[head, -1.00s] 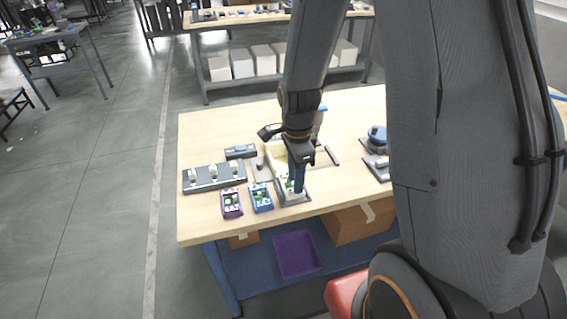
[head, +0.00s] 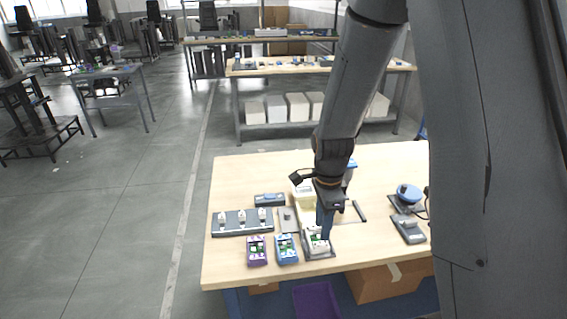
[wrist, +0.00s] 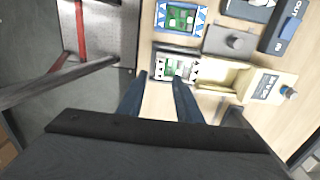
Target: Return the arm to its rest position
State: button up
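My arm reaches down over the wooden workbench (head: 385,165). My gripper (head: 325,236) is at a grey fixture (head: 320,254) holding a white and green device (head: 317,241) near the bench's front edge. In the wrist view, the two blue fingers of my gripper (wrist: 160,78) are apart, with nothing held between them. The white and green device (wrist: 176,67) shows just beyond the fingertips. Whether the fingers touch it cannot be told. My arm hides part of the bench's middle and right.
A blue device (head: 286,249) and a purple device (head: 256,251) lie just left of the fixture. Behind them are a dark rack (head: 242,223) with several knobs and a cream box (head: 303,199). A round blue-topped item (head: 409,193) stands at right. Open floor lies left.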

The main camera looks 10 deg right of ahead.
jog(key=s+n+t+b, duration=0.1)
jog(key=s+n+b, duration=0.6)
jog(key=n, duration=1.1)
jog(key=b, duration=0.3)
jog(key=shift+s+r, duration=0.3)
jog(key=shift+r, duration=0.05)
